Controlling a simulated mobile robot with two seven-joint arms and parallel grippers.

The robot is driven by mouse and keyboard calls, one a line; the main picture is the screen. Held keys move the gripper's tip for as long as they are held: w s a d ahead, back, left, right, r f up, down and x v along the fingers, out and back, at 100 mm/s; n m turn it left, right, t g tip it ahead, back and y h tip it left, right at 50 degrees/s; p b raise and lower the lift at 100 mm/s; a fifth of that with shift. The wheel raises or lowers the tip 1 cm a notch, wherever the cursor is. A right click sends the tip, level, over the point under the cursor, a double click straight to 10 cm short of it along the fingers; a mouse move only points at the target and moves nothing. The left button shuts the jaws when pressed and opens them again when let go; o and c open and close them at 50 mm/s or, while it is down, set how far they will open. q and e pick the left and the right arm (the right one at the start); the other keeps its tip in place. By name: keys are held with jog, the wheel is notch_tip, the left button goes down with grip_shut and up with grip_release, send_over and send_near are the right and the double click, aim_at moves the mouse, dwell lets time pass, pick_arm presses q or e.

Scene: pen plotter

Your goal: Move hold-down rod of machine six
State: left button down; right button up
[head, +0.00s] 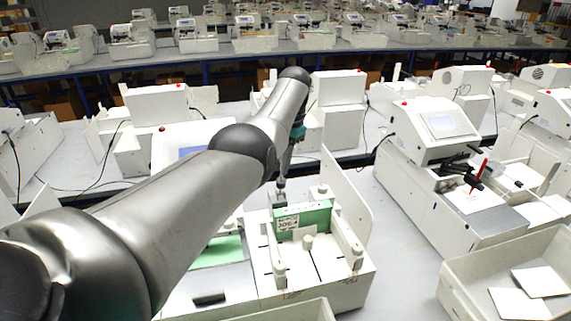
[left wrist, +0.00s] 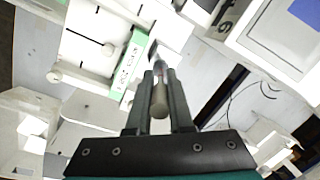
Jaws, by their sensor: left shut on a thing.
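The machine (head: 315,275) under my left arm is white, with upright pegs and a green block (head: 317,217) bearing a printed label. My left gripper (head: 280,184) is at the back of this machine, just behind the green block. In the left wrist view, the two dark fingers (left wrist: 160,72) are shut on a short greyish-beige rod (left wrist: 159,101), which I take for the hold-down rod. The green block also shows in the left wrist view (left wrist: 128,65), left of the fingertips. In the head view the rod cannot be made out. My right gripper is not in view.
A white side panel (head: 346,196) stands upright right of the green block. A plotter with a screen and red pen (head: 440,165) stands to the right. A white bin (head: 510,275) with blank cards is at the lower right. More white machines stand behind.

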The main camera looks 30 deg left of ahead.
pick_arm(q)
jog(key=shift+a+f, duration=0.1)
jog(key=shift+a, duration=0.05)
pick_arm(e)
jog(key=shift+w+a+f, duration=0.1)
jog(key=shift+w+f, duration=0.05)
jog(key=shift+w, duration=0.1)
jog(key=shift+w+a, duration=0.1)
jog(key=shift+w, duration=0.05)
pick_arm(q)
jog(key=c, duration=0.8)
grip_release()
jog(key=shift+w, duration=0.15)
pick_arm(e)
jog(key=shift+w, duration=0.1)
pick_arm(q)
jog(key=shift+w+d+r+p, duration=0.1)
jog(key=shift+d+r+p, duration=0.4)
jog(key=shift+r, duration=2.05)
jog(key=shift+w+d+r+p, duration=0.15)
jog(key=shift+r+p, duration=0.7)
jog(key=shift+r, duration=1.65)
jog(key=shift+w+d+r+p, duration=0.1)
jog(key=shift+d+r+p, duration=0.4)
jog(key=shift+r, duration=2.05)
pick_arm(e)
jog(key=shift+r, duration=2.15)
pick_arm(q)
jog(key=shift+a, duration=0.2)
